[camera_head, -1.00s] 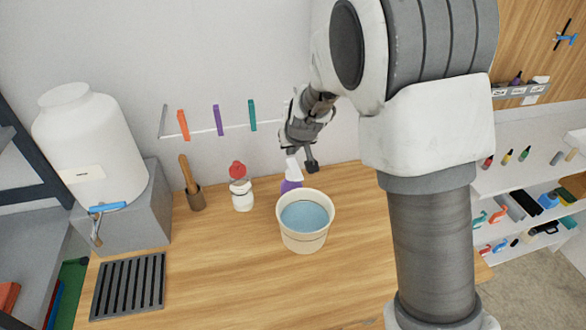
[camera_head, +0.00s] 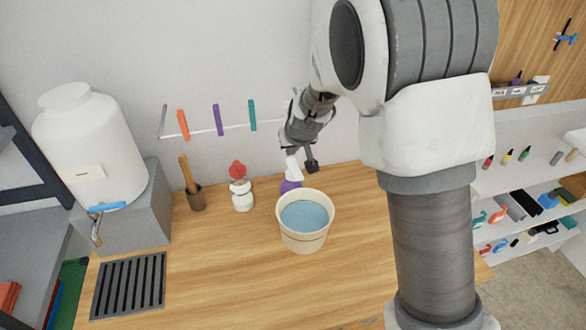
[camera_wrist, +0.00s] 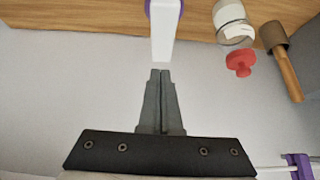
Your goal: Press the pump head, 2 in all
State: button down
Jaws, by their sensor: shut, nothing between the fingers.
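A purple bottle (camera_head: 290,186) with a white pump head (camera_head: 292,167) stands behind the bucket, its lower part hidden by the bucket. In the wrist view the white pump head (camera_wrist: 166,35) points toward my fingertips, with purple showing on both sides at the top edge. My gripper (camera_head: 312,167) is just right of the pump head in the head view. In the wrist view my gripper (camera_wrist: 160,72) is shut and empty, its fingertips close to the pump head's near end. I cannot tell whether they touch.
A cream bucket of blue water (camera_head: 305,239) stands in front of the bottle. The wall is close behind. The front table is clear.

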aim_at(291, 161)
jog(key=shift+f, duration=0.15)
jog(key=shift+f+b, duration=1.6)
jog(key=shift+f, duration=0.05)
jog(key=shift+s, duration=0.1)
jog(key=shift+r, duration=0.2)
jog(key=shift+r+p, duration=1.25)
jog(key=shift+r, duration=0.3)
jog(key=shift+f, duration=0.1)
